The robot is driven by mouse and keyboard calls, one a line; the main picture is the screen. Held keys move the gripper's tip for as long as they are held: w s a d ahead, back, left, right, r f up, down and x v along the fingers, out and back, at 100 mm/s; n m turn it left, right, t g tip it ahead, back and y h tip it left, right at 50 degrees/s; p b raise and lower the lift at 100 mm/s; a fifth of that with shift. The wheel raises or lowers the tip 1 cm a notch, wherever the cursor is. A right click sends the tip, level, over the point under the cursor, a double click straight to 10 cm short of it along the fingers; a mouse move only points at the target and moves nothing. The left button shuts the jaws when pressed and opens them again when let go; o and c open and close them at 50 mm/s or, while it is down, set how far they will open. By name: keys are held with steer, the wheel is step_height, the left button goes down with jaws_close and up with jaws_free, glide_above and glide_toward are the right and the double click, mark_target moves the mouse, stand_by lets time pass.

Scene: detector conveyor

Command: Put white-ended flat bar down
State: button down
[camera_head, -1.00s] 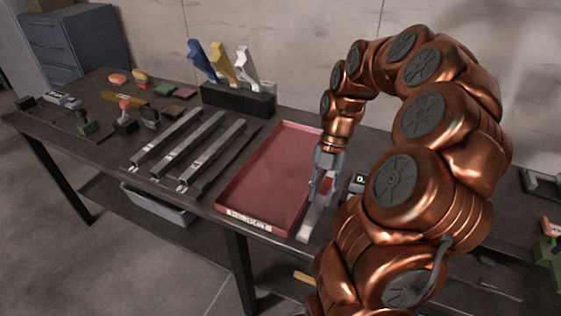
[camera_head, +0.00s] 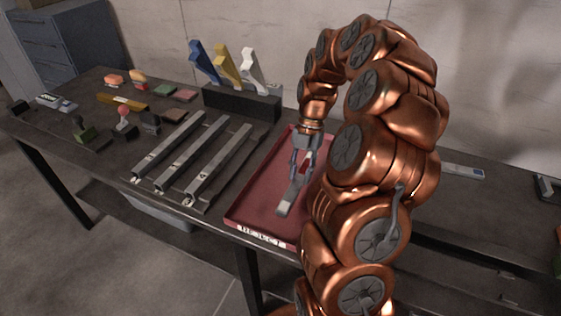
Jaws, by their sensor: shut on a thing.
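My gripper (camera_head: 304,170) is over the red tray (camera_head: 246,211), fingers pointing down, shut on the white-ended flat bar (camera_head: 291,197). The bar is grey with a pale near end, and it lies along the tray's length within the tray's outline. I cannot tell whether it touches the tray floor. The tray's near edge carries a white label that appears to read REJECT. My arm hides the tray's right side and part of its far end.
Several long grey bars (camera_head: 168,147) lie side by side left of the tray. A black holder (camera_head: 240,103) with blue, yellow and white upright pieces stands behind. Stamps and small blocks sit at the far left. Another flat bar-like piece (camera_head: 463,171) lies right of my arm.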

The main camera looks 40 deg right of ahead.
steer(key=p, duration=0.3)
glide_above(279, 174)
steer(key=d, duration=0.1)
steer(key=shift+w+f, duration=0.4)
step_height(279, 174, down, 3)
steer(key=shift+s+r+p, duration=0.1)
steer(key=shift+s+p, duration=0.05)
steer(key=shift+p, duration=0.25)
steer(key=shift+f, duration=0.4)
steer(key=shift+f, duration=0.15)
steer(key=c, duration=0.8)
jaws_free()
steer(key=shift+c, duration=0.2)
